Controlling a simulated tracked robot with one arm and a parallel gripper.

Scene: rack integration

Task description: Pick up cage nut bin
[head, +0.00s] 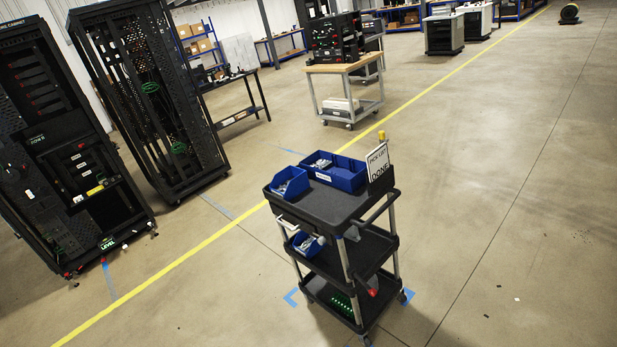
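A black three-shelf cart (325,207) stands in the lower middle of the head view. A small blue bin (288,184) with metallic pieces sits at the left of its top shelf. A larger blue bin (340,174) with light pieces and a white label sits behind it. Another blue bin (306,245) is on the middle shelf. I cannot tell which bin holds cage nuts, as the contents and labels are too small to read. My gripper is not in view.
A sign reading "DONE" (379,166) stands at the cart's right end. Black racks (150,95) stand at the left. A wood-topped trolley (345,67) is behind. Yellow line (190,254) crosses the floor. The floor right of the cart is open.

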